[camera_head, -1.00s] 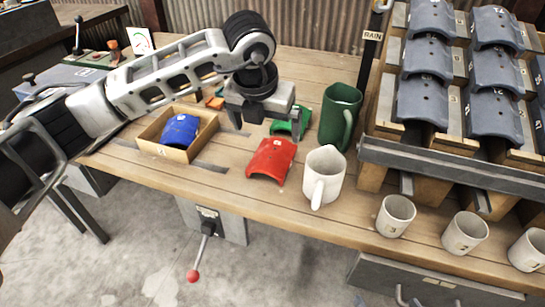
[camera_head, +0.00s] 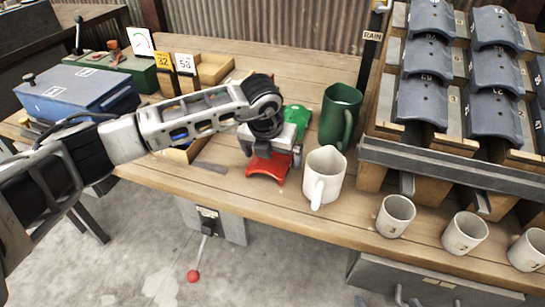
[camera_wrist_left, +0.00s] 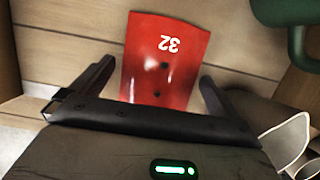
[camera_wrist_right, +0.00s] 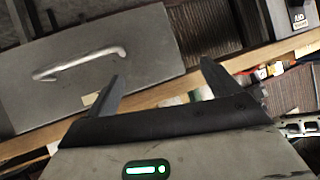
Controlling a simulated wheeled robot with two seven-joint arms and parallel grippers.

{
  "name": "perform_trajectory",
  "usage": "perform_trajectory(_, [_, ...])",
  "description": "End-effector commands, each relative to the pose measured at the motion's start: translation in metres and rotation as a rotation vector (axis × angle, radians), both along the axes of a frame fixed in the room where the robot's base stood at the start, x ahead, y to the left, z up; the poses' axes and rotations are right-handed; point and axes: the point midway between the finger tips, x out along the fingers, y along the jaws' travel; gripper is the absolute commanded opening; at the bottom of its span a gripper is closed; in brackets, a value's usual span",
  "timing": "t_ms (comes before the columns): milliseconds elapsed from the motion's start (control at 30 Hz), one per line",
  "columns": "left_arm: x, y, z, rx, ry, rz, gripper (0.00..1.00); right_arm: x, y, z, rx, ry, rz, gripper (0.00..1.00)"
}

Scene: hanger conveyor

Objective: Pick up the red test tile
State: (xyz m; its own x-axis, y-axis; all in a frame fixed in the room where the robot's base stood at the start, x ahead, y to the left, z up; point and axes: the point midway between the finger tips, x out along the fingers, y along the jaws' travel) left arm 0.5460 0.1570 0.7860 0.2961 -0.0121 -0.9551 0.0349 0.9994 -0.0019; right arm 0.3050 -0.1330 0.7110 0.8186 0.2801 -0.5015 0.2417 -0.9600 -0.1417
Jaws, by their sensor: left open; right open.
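The red test tile (camera_head: 268,169) lies on the wooden bench, left of the white jug. In the left wrist view the red tile (camera_wrist_left: 165,60), marked 32, shows between and beyond the two fingers. My left gripper (camera_head: 270,158) is open just above the tile, with a finger on either side of it; I cannot tell whether they touch it. It also shows in the left wrist view (camera_wrist_left: 150,90). My right gripper (camera_wrist_right: 160,85) is open and empty, seen only in the right wrist view, facing a drawer and the bench edge.
A white jug (camera_head: 325,176) stands close right of the tile. A green jug (camera_head: 338,115) and a green tile (camera_head: 297,116) are behind. A cardboard box (camera_head: 183,154) with a blue tile is partly hidden by my left arm. A rack of grey tiles (camera_head: 424,102) fills the right.

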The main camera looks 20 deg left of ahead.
Motion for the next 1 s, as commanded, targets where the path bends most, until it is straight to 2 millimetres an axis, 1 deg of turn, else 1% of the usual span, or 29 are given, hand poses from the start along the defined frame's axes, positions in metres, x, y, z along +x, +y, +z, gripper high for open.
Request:
perform_trajectory(67, [0.0,0.0,0.0,0.0,0.0,0.0,1.0,0.0,0.0,0.0,0.0,0.0,0.0,0.89])
perform_trajectory(100, [0.0,0.0,0.0,0.0,0.0,0.0,0.94,0.0,0.0,0.0,0.0,0.0,0.0,0.89])
perform_trajectory(167, [0.0,0.0,0.0,0.0,0.0,0.0,0.78,0.0,0.0,0.0,0.0,0.001,0.0,0.89])
perform_trajectory(200, [0.0,0.0,0.0,0.0,0.0,0.0,0.67,0.0,0.0,0.0,0.0,0.001,0.0,0.89])
perform_trajectory(267, [0.0,0.0,0.0,0.0,0.0,0.0,0.51,0.0,0.0,0.0,0.0,0.001,0.0,0.89])
perform_trajectory(533, [0.0,0.0,0.002,0.0,-0.001,0.0,0.51,0.0,0.0,0.0,0.0,0.001,0.0,0.89])
perform_trajectory(667, [0.0,0.0,0.007,0.0,-0.002,0.0,0.51,0.0,0.0,0.0,0.0,0.001,0.0,0.89])
perform_trajectory(767, [0.001,0.0,0.017,0.0,-0.004,0.0,0.51,0.0,0.0,0.0,0.0,0.002,0.0,0.89])
perform_trajectory(867, [0.001,0.0,0.033,0.0,-0.005,0.001,0.51,0.0,0.0,0.0,0.0,0.002,0.0,0.89])
perform_trajectory(967, [-0.015,-0.004,0.052,0.001,-0.006,-0.004,0.51,0.0,0.0,0.001,0.0,0.002,0.0,0.89])
perform_trajectory(1000, [-0.022,-0.006,0.062,0.0,-0.007,-0.005,0.51,0.0,0.0,0.001,0.0,0.002,0.0,0.89])
